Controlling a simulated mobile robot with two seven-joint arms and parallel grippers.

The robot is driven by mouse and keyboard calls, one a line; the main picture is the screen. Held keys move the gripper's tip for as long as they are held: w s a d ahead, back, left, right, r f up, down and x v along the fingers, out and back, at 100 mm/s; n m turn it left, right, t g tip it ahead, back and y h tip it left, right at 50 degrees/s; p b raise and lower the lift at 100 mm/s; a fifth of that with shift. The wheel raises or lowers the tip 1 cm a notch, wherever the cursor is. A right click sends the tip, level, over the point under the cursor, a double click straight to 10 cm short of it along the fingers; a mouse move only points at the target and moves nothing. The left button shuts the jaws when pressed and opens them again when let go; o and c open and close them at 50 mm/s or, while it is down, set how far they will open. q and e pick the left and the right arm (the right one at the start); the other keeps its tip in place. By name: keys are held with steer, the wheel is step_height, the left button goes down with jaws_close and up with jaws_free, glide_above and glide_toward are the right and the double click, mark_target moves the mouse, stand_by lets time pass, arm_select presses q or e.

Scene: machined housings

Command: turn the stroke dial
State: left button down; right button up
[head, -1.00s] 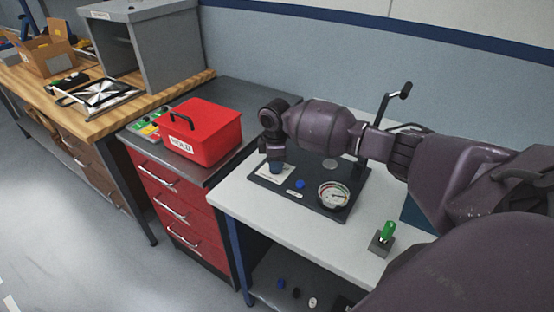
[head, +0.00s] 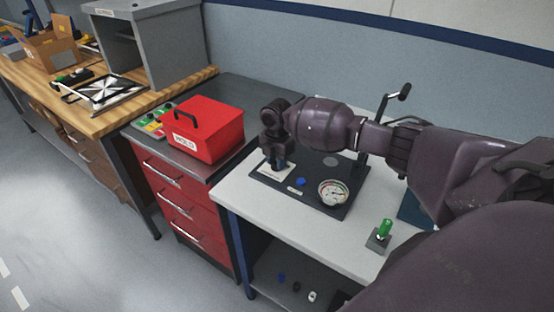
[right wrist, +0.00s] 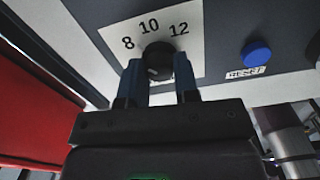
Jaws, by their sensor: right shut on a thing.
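The stroke dial (right wrist: 157,62) is a dark round knob on a white label (right wrist: 192,52) printed 8, 10 and 12, seen in the right wrist view. My right gripper (right wrist: 159,78) is shut on the dial, a blue finger at each side. In the head view the right gripper (head: 277,163) reaches down over the label at the left end of the dark panel (head: 318,199), and its wrist hides most of the dial. Which number the dial points to is not clear. My left gripper is not in view.
A blue button (head: 301,182) and a round gauge (head: 333,193) sit on the panel right of the dial. A red box (head: 208,133) is on the drawer cabinet to the left.

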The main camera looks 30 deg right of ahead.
steer(key=shift+n, duration=0.6)
steer(key=o, duration=0.9)
steer(key=shift+r, duration=0.3)
step_height(320, 180, up, 10)
steer(key=shift+r+p, duration=0.1)
steer(key=shift+p, duration=0.3)
